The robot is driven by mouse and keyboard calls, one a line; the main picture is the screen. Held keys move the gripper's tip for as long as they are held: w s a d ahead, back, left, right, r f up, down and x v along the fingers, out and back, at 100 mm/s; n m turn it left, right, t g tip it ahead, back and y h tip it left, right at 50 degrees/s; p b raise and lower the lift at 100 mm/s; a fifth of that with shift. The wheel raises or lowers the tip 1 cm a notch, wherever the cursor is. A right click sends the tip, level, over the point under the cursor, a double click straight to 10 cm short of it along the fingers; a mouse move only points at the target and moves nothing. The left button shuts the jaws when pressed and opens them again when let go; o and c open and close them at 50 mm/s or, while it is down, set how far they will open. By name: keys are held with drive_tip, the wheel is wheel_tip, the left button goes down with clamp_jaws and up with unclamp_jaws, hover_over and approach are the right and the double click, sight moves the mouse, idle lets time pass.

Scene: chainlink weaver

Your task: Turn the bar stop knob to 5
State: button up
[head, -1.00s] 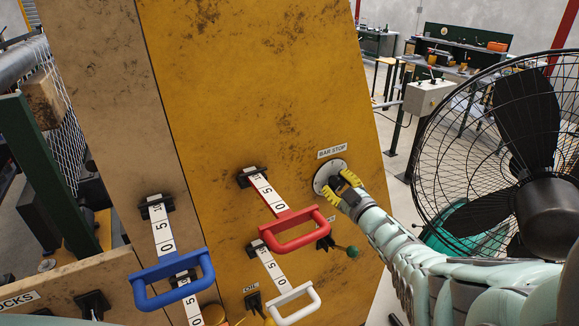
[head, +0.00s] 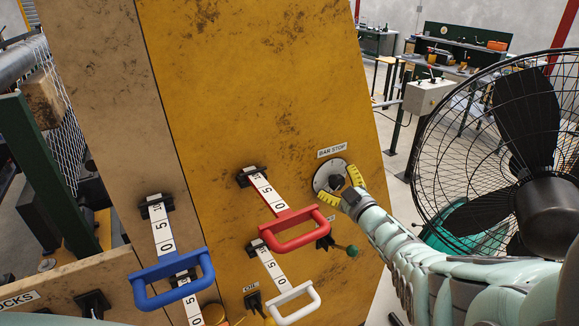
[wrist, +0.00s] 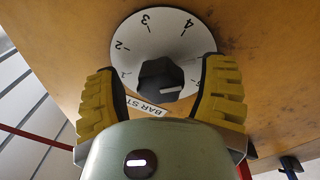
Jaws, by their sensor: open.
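The bar stop knob (wrist: 158,78) is a black knob on a round white dial (wrist: 155,32), on the yellow panel under a BAR STOP label (head: 332,151). The knob also shows in the head view (head: 335,182). My gripper (head: 342,187) is open, its yellow fingers spread on either side of the knob, apparently clear of it.
Red (head: 297,232), white (head: 293,305) and blue (head: 172,280) handles with number scales stick out from the panel. A green-tipped lever (head: 352,252) is just below the dial. A large black fan (head: 520,150) stands right beside my arm.

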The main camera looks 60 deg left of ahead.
drive_tip(key=shift+d, duration=0.1)
drive_tip(key=s+d, duration=0.1)
drive_tip(key=d, duration=1)
drive_tip(key=shift+s+d+f, duration=0.35)
